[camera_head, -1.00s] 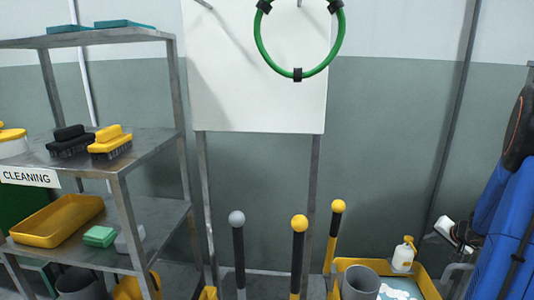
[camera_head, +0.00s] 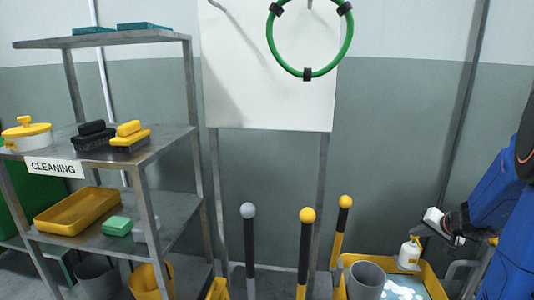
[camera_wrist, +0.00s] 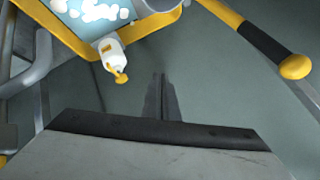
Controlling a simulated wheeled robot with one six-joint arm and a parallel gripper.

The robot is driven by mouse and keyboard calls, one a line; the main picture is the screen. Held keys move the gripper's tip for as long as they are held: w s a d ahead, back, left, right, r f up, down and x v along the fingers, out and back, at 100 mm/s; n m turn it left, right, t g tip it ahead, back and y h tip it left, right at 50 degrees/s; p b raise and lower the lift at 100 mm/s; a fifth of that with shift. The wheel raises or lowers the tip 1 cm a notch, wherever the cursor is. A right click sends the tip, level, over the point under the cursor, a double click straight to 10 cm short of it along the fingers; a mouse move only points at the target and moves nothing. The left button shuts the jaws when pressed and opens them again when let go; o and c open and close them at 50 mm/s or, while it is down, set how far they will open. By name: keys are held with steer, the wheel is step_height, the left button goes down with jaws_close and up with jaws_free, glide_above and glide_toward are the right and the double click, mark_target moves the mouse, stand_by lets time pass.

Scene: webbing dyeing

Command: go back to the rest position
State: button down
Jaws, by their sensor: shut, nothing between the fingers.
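My gripper (camera_wrist: 160,98) shows in the wrist view with its two dark fingers together and nothing between them. It points over the floor, between a white bottle with a yellow top (camera_wrist: 113,58) and a yellow-and-black handle with a round knob (camera_wrist: 262,42). It touches neither that I can see. In the head view my blue arm is at the right edge, its end beside and above the yellow tub. The finger details are too small to tell there.
A metal shelf (camera_head: 175,140) with brushes stands left. A green ring (camera_head: 349,38) hangs before the white board (camera_head: 265,95).

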steer(key=s+a+r+n+g+y, duration=0.1)
steer(key=s+a+r+n, duration=0.2)
steer(key=a, duration=0.5)
steer(key=s+a+r+n+g+y, duration=0.15)
steer(key=s+a, duration=0.25)
steer(key=a, duration=0.5)
steer(key=s+a+r+n+g, duration=0.1)
steer(key=s+a+r, duration=0.25)
steer(key=a, duration=0.45)
steer(key=s+a+n+h, duration=0.1)
steer(key=s+a, duration=0.1)
steer(key=s, duration=0.7)
steer(key=s+a+n+h, duration=0.1)
steer(key=s+a+h, duration=0.1)
steer(key=s, duration=0.8)
steer(key=shift+a+r+n+g, duration=0.25)
steer(key=shift+a+n+g, duration=0.1)
steer(key=shift+a+g, duration=0.15)
steer(key=shift+s, duration=0.1)
